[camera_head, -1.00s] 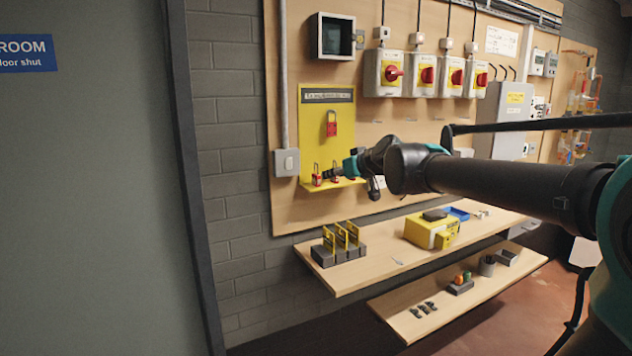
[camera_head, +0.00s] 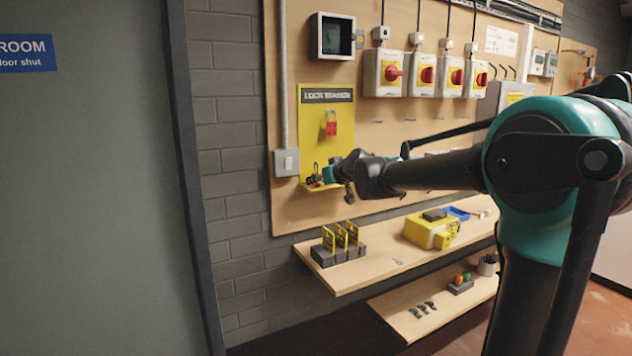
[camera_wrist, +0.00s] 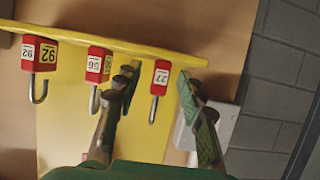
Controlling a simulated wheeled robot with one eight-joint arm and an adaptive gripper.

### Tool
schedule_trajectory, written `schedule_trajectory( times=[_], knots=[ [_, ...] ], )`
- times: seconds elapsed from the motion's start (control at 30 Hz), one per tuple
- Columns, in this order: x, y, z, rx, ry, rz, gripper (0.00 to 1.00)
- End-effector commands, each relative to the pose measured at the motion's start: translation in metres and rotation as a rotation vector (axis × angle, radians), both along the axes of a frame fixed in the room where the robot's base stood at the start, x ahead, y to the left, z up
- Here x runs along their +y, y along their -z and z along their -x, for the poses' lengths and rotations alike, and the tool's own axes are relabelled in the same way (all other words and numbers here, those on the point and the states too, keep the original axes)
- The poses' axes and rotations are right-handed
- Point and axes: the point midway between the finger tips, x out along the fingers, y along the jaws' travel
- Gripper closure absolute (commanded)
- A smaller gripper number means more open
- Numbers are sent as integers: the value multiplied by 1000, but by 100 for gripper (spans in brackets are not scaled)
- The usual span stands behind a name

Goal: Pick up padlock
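Red padlocks with white number labels stand in a row on the yellow lock station shelf, inverted in the wrist view. The padlock labelled 27 (camera_wrist: 160,78) appears between the two fingers of my gripper (camera_wrist: 160,85), with visible gaps on both sides. The padlock labelled 56 (camera_wrist: 98,66) is just left of the left finger, and the one labelled 92 (camera_wrist: 39,54) is farther left. In the head view my gripper (camera_head: 325,176) is at the shelf and partly hides the padlocks. Another red padlock (camera_head: 331,128) shows higher on the yellow board.
The yellow board (camera_head: 344,112) is fixed to a wooden panel. A grey switch box (camera_head: 286,163) is left of the shelf. Below, a bench (camera_head: 377,272) holds yellow lockout hasps (camera_head: 341,238) and a yellow box (camera_head: 425,232).

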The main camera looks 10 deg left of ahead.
Motion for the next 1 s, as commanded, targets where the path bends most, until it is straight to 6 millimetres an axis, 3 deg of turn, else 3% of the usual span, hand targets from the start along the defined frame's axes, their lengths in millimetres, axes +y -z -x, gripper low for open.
schedule_trajectory(
  times=[0.37,0.7,1.0],
  knots=[
    [5,4,-7,0,0,0,60],
    [5,4,-7,0,0,0,100],
    [5,4,-7,0,0,0,100]
  ],
)
